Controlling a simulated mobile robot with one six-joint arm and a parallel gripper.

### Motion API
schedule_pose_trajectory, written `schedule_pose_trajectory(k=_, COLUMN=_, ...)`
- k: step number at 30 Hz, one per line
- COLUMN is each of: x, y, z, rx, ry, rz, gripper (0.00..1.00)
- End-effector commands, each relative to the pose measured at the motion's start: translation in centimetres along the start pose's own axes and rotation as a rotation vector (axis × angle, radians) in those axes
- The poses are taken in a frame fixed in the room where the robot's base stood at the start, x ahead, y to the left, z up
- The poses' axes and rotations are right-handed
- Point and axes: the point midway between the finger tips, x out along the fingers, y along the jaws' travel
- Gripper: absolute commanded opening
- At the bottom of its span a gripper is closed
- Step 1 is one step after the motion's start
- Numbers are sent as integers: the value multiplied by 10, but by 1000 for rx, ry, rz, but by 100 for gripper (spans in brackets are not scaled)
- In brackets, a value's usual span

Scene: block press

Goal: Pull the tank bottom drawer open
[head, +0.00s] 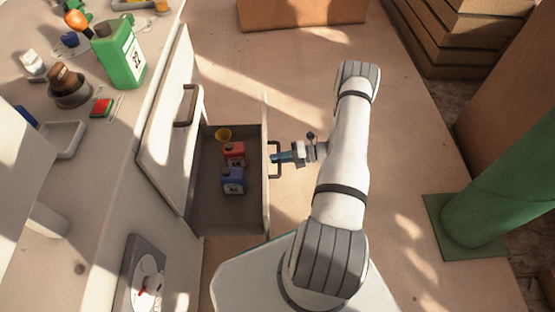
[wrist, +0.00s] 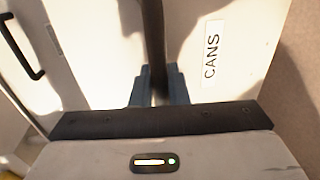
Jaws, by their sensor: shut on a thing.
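The bottom drawer (head: 212,213) stands pulled out from the white cabinet in the head view. Inside it are a red can (head: 235,153), a blue can (head: 232,181) and a yellow funnel-like piece (head: 223,134). Its dark handle (head: 275,172) is on the front face. My gripper (head: 283,157) is at that handle from the right, its blue fingers shut on the bar. In the wrist view the fingers (wrist: 157,84) sit on both sides of the dark vertical bar, and the white drawer front (wrist: 205,60) has a "CANS" label (wrist: 212,54).
The upper drawer (head: 170,145), with its own handle (head: 186,105), is beside the open drawer. A green jug (head: 119,54) and small items stand on the counter at left. A green post (head: 510,200) and stacked boxes (head: 465,35) are at right. Floor beyond the drawer is clear.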

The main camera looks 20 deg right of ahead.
Motion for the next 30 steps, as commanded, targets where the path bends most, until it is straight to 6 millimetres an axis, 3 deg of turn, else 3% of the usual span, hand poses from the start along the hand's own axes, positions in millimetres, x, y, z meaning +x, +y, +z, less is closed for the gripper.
schedule_pose_trajectory(k=9, x=-1, y=-1, z=1, rx=-1, ry=-2, rz=-3, gripper=0)
schedule_pose_trajectory(k=10, x=-1, y=-1, z=1, rx=-1, ry=-2, rz=-3, gripper=16)
schedule_pose_trajectory(k=17, x=-1, y=-1, z=1, rx=0, ry=-3, rz=-1, gripper=34)
schedule_pose_trajectory(k=25, x=-4, y=0, z=1, rx=0, ry=-4, rz=-1, gripper=34)
schedule_pose_trajectory(k=30, x=-26, y=2, z=1, rx=1, ry=-8, rz=-1, gripper=34)
